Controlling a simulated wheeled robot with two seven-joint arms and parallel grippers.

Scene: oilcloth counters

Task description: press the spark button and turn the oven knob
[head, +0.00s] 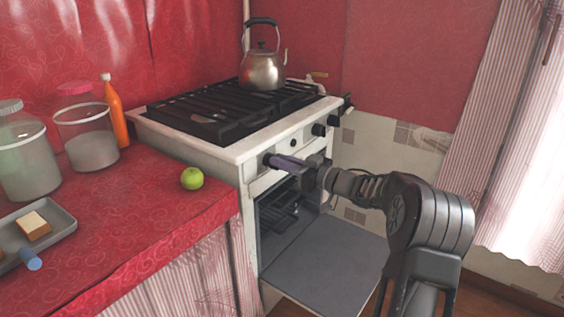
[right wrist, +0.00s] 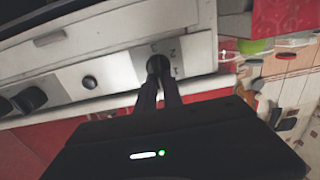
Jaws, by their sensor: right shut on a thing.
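A white stove (head: 237,153) stands against the red counter, its front panel facing right. My right gripper (head: 281,163) reaches to the panel from the right and is shut on the leftmost dark knob (head: 267,159), the oven knob. In the right wrist view my right gripper's fingertips (right wrist: 158,74) close on this knob (right wrist: 155,63), with printed marks around it. The small round black spark button (head: 294,142) is beside it on the panel; it also shows in the right wrist view (right wrist: 90,82), apart from the fingers. My left gripper is not in view.
The oven door (head: 325,255) hangs open below my right arm. More dark knobs (head: 319,129) sit farther along the panel. A steel kettle (head: 262,70) stands on the black grate. A green apple (head: 192,178), jars (head: 88,137) and an orange bottle (head: 115,115) are on the counter.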

